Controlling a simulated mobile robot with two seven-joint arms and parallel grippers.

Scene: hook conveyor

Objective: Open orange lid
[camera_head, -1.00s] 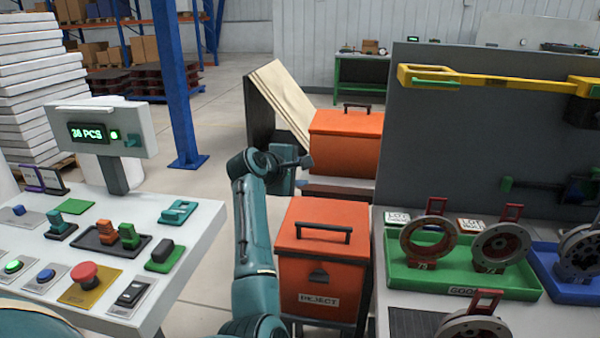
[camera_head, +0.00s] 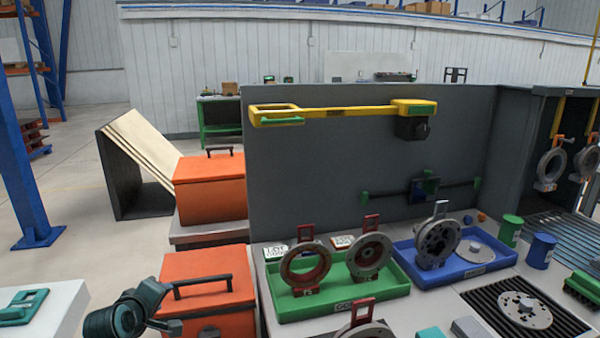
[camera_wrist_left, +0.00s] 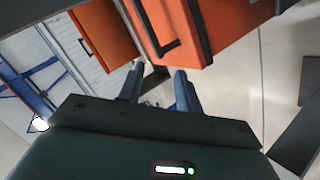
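The near orange box (camera_head: 215,265) has a lid that looks shut, with a black bar handle (camera_head: 203,283) on top. A second orange box (camera_head: 212,188), also with a black handle, stands behind it, its lid also down. My left gripper (camera_head: 172,308) is at the left side of the near box, close to its handle; I cannot tell whether it touches. In the left wrist view, my gripper's fingers (camera_wrist_left: 160,88) are apart with nothing between them. An orange box (camera_wrist_left: 185,25) with a dark handle lies just beyond them. My right gripper is not in view.
A grey panel with a yellow hook arm (camera_head: 340,112) stands behind the worktable. Green (camera_head: 325,303) and blue (camera_head: 455,271) trays hold metal rings, right of the boxes. A white console edge (camera_head: 60,305) is at the left. Floor (camera_head: 110,250) is clear between.

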